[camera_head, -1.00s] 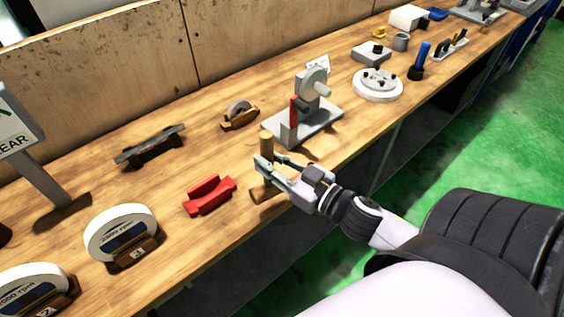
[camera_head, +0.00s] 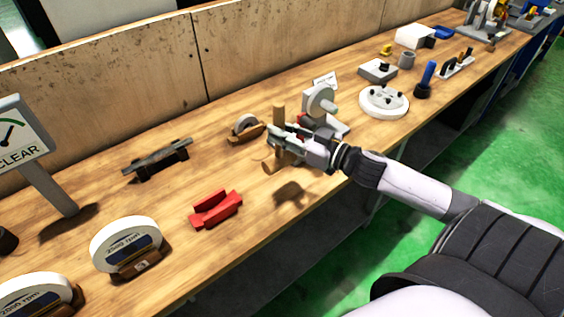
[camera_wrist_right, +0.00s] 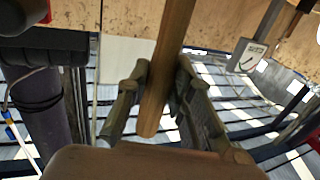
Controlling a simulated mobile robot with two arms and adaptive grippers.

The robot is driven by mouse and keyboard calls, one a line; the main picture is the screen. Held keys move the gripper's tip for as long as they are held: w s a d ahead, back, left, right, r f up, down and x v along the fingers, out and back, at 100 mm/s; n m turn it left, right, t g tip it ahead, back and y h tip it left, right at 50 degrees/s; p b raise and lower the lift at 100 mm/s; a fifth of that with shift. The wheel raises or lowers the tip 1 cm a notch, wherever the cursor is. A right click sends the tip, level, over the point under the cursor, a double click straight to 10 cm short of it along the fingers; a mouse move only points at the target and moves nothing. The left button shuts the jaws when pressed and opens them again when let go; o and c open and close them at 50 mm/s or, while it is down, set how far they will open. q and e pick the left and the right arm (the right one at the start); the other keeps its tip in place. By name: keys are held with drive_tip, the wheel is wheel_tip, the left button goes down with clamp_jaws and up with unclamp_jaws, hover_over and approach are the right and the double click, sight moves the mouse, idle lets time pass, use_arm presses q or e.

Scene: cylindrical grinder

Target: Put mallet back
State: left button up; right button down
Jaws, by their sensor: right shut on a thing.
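My right gripper (camera_head: 275,138) is shut on the wooden mallet (camera_head: 279,113) over the middle of the bench. Part of the mallet shows above the fingers and a wooden end shows below them. The fingers and wrist hide its middle. A separate shadow lies on the bench below, so the mallet appears held above the surface. In the right wrist view the mallet's round wooden shaft (camera_wrist_right: 168,65) runs slantwise between the two fingers, its lower end near the palm. My left gripper is not in view.
A red V-shaped holder (camera_head: 215,209) sits at front left of the gripper. A grey fixture with a wheel (camera_head: 320,99) stands close behind the wrist. A small wheel in a brown stand (camera_head: 245,127) and a dark rack (camera_head: 157,158) lie left. The wooden bench (camera_head: 190,262) is clear around the red holder.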

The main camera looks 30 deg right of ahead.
sight(286, 163)
wheel_tip(286, 163, down, 10)
drive_tip(key=shift+f, duration=0.1)
idle(0.4)
drive_tip(key=c, duration=1.4)
unclamp_jaws()
drive_tip(key=shift+f, duration=0.1)
drive_tip(key=shift+b+v, duration=1.2)
drive_tip(key=shift+v, duration=4.85)
